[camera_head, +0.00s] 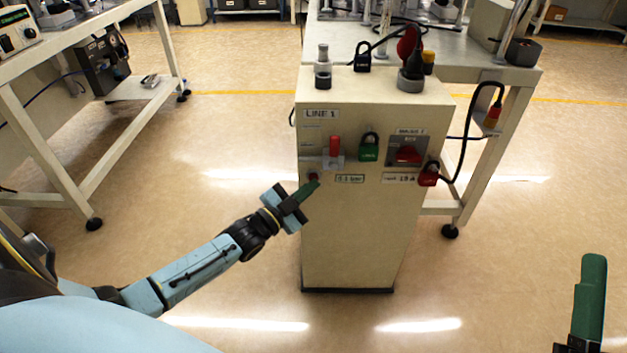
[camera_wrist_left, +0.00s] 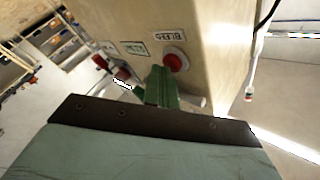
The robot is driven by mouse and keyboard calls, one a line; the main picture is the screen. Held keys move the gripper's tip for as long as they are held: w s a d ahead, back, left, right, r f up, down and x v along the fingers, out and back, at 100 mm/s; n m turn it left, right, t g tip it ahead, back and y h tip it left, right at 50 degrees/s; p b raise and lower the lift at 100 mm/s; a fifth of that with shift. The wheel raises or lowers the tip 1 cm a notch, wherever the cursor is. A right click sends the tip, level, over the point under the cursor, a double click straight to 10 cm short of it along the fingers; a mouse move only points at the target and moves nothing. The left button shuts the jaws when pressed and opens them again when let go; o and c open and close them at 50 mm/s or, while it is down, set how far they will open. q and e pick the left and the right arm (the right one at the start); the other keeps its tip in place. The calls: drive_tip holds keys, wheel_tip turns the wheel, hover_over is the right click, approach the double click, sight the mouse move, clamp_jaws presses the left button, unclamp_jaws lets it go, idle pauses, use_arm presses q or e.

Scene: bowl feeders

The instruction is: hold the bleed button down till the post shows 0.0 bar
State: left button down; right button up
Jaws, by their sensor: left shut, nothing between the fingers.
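The cream post (camera_head: 345,240) marked LINE 1 stands in the middle. Its round red bleed button (camera_head: 313,177) is on the left of the front face; it also shows in the left wrist view (camera_wrist_left: 177,60) beside an upside-down BLEED label. The small pressure display (camera_head: 349,178) is right of the button; it ends in "bar", but its digits are too small to read surely. My left gripper (camera_head: 308,189) is shut and empty, its green tips (camera_wrist_left: 161,86) close at the button. I cannot tell whether they touch it. My right gripper (camera_head: 590,285) is at the lower right, away from the post.
A workbench (camera_head: 500,80) stands behind, another (camera_head: 70,45) at left. The floor in front is clear.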

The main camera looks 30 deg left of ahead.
idle(0.3)
use_arm(q)
drive_tip(key=shift+s+d+p, duration=0.45)
drive_tip(key=shift+s+p, duration=0.3)
drive_tip(key=shift+s, duration=0.05)
drive_tip(key=s+d+p, duration=0.1)
drive_tip(key=s+p, duration=0.1)
drive_tip(key=s, duration=0.1)
drive_tip(key=s+d+p, duration=0.1)
drive_tip(key=shift+s+d, duration=0.15)
drive_tip(key=shift+d, duration=0.15)
idle(0.4)
